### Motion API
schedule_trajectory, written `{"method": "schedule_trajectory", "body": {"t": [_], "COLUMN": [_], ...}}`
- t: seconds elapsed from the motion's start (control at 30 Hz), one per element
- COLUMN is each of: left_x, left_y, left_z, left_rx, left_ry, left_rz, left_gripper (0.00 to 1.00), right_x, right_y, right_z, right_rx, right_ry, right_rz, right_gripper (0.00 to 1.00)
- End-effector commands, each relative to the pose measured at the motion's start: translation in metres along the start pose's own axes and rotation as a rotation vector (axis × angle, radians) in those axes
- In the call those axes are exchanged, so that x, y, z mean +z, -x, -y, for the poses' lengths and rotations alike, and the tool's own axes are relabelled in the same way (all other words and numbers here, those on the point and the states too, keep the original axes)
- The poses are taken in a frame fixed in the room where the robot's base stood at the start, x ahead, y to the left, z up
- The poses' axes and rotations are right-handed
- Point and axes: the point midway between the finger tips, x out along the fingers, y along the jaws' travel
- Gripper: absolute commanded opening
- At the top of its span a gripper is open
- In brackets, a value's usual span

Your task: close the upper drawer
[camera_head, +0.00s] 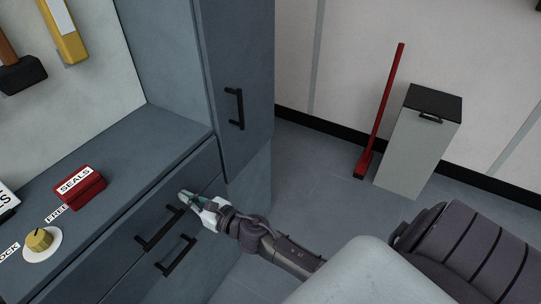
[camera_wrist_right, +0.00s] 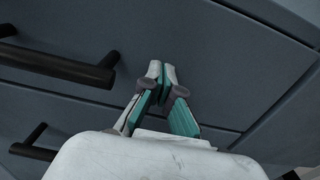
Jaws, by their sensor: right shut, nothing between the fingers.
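The upper drawer (camera_head: 198,174) is a blue-grey front under the worktop, with a black bar handle (camera_head: 160,229). Its front also fills much of the wrist view (camera_wrist_right: 220,65). I cannot tell whether a small gap stands behind it. My right gripper (camera_head: 184,197) is shut and empty, at the drawer front just right of the handle. In the wrist view its closed fingertips (camera_wrist_right: 162,70) point at the front, touching or nearly touching it. The handle (camera_wrist_right: 60,66) is to their left, apart from them. My left gripper is not in view.
A lower drawer handle (camera_head: 176,257) sits below. On the worktop are a red SEALS box (camera_head: 80,187) and a yellow knob (camera_head: 39,239) between LOCK and FREE labels. A tall cabinet (camera_head: 236,75) stands at the right end. A grey bin (camera_head: 418,145) and red-handled tool (camera_head: 384,105) stand beyond clear floor.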

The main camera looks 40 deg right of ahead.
Motion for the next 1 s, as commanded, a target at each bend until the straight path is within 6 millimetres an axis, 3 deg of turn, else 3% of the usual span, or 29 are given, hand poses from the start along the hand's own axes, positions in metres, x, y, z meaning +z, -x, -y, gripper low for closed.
{"method": "schedule_trajectory", "body": {"t": [0.27,0.43,0.8,1.0], "left_x": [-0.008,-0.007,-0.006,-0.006], "left_y": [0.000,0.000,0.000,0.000], "left_z": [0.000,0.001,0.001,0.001], "left_rx": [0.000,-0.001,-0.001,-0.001], "left_ry": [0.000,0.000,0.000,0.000], "left_rz": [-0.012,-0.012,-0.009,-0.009], "left_gripper": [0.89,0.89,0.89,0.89], "right_x": [0.006,0.005,0.002,0.002], "right_y": [-0.003,0.009,0.087,0.116], "right_z": [0.001,0.001,0.000,0.000], "right_rx": [-0.003,-0.002,-0.004,-0.004], "right_ry": [0.000,0.000,-0.002,-0.002], "right_rz": [0.012,0.011,0.004,0.005], "right_gripper": [0.00,0.00,0.00,0.00]}}
